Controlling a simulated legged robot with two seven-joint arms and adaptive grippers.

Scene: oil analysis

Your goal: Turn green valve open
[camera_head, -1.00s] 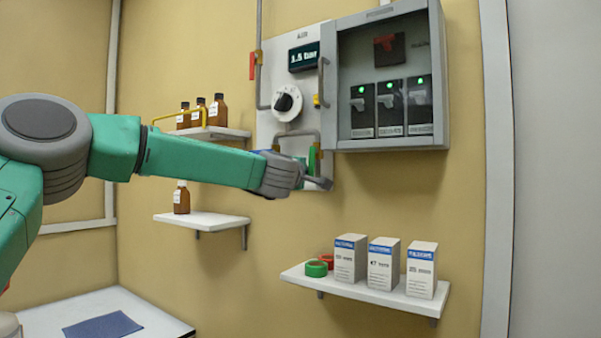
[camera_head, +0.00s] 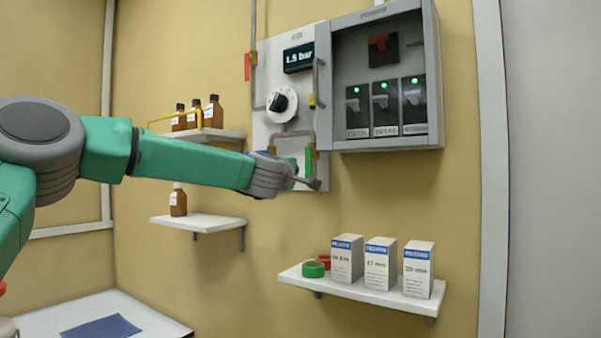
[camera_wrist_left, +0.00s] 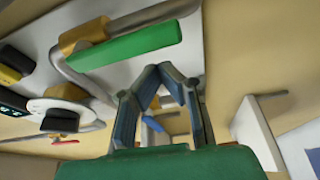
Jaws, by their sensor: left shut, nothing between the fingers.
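The green valve handle (camera_head: 308,160) is on a pipe at the lower right of the light grey wall panel. In the left wrist view the green handle (camera_wrist_left: 125,45) is a long bar on a brass fitting, at the upper left. My left gripper (camera_head: 314,184) is just below the handle in the head view, in front of the panel's lower edge. In the left wrist view my left gripper (camera_wrist_left: 158,72) has its fingertips together and empty, beside the handle and apart from it in the picture. My right gripper is not in view.
The panel holds a display (camera_head: 299,57) reading 1.5 bar and a black-and-white dial (camera_head: 283,104). A glass-front cabinet (camera_head: 435,75) adjoins it at right. Below, a shelf (camera_head: 365,292) carries boxes and tape rolls. Bottle shelves (camera_head: 205,222) are at left.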

